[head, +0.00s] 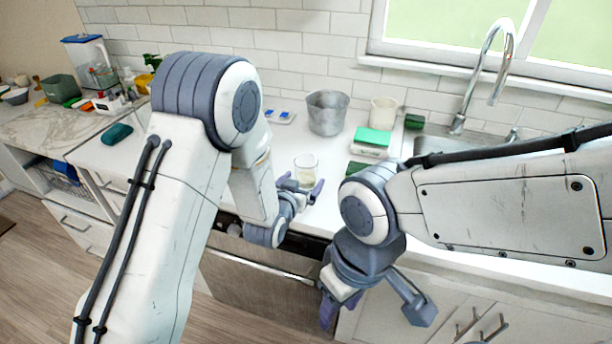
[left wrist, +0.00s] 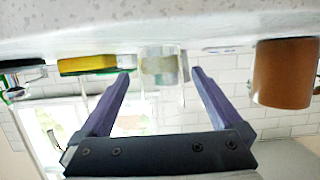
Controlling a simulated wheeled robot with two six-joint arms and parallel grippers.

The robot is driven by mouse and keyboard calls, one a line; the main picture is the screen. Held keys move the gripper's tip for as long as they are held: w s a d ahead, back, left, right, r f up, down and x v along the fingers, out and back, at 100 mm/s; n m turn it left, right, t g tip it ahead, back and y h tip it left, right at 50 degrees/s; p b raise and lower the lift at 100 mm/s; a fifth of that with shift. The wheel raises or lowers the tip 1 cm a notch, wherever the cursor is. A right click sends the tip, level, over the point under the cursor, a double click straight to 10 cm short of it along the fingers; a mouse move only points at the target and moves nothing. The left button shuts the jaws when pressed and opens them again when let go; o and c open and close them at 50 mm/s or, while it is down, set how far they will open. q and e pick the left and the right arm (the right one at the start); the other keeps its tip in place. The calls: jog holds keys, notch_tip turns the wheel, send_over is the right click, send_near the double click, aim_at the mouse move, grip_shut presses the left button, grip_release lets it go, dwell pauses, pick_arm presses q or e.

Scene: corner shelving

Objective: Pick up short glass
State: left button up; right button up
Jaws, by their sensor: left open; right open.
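The short glass (head: 306,165) is a small clear tumbler standing upright on the white counter. My left gripper (head: 301,185) is low over the counter's front edge, open, with its purple fingers pointing toward the glass. In the left wrist view, which is upside down, the glass (left wrist: 160,66) shows between and beyond the two open fingertips (left wrist: 160,72). Nothing is held, and I cannot tell whether a finger touches the glass. My right gripper (head: 328,308) hangs in front of the lower cabinets, pointing down, open and only partly visible.
A grey metal pot (head: 328,114), a cream cup (head: 383,112) and a green-topped box (head: 373,138) stand behind the glass. A dark green item (head: 357,169) lies to its right. A sink with a tall faucet (head: 487,75) is at the right. The wrist view shows a brown cylinder (left wrist: 285,73).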

aim_at(303, 179)
pick_arm(q)
jog(key=x, duration=0.3)
jog(key=shift+w, duration=0.2)
jog(key=shift+c, duration=0.3)
jog(key=c, duration=1.5)
grip_shut()
jog(key=shift+r, duration=0.15)
